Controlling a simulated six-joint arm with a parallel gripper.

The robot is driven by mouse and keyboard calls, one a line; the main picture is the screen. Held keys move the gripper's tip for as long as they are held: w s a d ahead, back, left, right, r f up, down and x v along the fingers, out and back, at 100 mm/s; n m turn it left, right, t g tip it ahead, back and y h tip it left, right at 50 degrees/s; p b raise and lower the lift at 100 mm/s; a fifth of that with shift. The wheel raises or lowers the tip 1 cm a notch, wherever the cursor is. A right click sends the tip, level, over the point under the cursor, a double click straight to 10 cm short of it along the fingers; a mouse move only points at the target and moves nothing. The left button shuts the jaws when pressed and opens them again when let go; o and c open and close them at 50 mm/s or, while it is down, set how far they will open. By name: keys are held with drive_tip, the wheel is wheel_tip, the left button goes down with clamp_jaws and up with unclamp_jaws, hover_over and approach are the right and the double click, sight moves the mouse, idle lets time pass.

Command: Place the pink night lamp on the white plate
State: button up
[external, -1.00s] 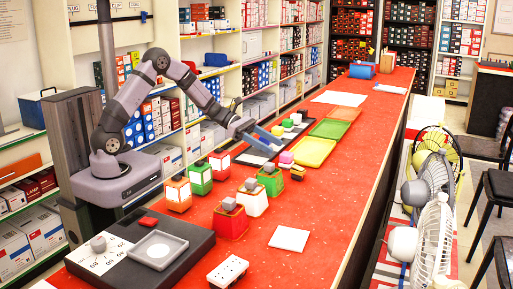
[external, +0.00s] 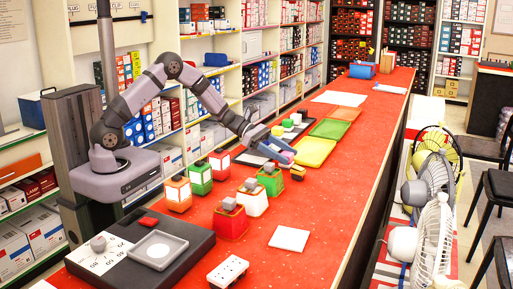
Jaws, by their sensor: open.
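A flat white square plate (external: 290,238) lies bare on the red counter, well nearer the camera.
A yellow-green tray (external: 314,152) lies right.

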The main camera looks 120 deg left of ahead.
sight(287, 153)
drive_tip(key=shift+w+f, duration=0.2)
drive_tip(key=shift+w, duration=0.25)
drive_tip(key=c, duration=1.2)
drive_tip(key=shift+c, duration=0.2)
wheel_tip(287, 153, up, 10)
drive_tip(key=shift+r, duration=0.1)
